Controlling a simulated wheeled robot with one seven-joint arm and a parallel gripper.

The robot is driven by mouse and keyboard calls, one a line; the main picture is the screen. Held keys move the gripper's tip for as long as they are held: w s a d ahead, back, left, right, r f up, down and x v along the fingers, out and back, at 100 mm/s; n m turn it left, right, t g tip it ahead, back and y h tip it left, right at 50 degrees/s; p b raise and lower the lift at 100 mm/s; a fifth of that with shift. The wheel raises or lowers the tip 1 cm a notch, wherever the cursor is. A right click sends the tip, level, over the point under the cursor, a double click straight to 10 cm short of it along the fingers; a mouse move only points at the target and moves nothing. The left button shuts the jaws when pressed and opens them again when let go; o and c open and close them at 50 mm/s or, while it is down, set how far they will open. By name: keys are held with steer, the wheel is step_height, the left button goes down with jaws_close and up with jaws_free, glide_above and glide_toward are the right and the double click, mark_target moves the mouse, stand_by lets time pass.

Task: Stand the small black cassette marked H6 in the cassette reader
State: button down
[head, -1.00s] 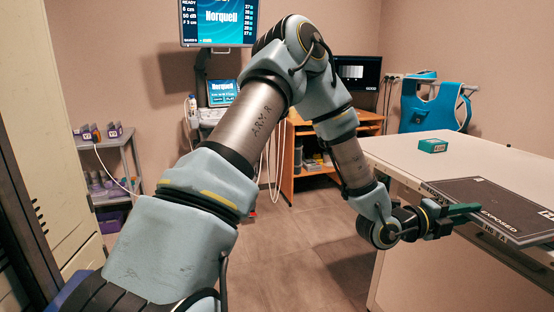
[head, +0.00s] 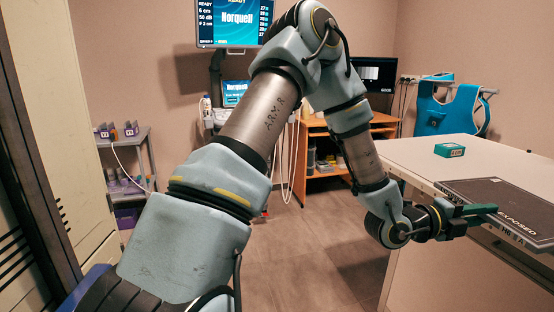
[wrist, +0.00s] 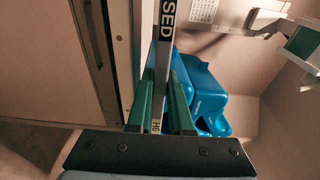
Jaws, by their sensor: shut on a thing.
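In the wrist view, my gripper (wrist: 160,114) has its two green fingers closed around the edge of the black cassette (wrist: 155,126). An H6 label shows on that edge, between the fingers. In the head view, my gripper (head: 478,212) is at the front edge of the white table, beside a flat black panel (head: 510,195) lettered EXPOSED. The panel lies level; I cannot tell where the cassette ends and any surface under it begins. I cannot make out the cassette reader for certain in either view.
The white table (head: 410,152) carries a small green box (head: 449,150). A wooden desk (head: 312,158) with a monitor (head: 375,73) stands behind. A blue apron (head: 447,110) hangs at the back right. A shelf cart (head: 122,170) stands at the left. The middle floor is clear.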

steer(key=shift+r, duration=0.1)
steer(key=shift+r+p, duration=2)
steer(key=shift+r, duration=2.5)
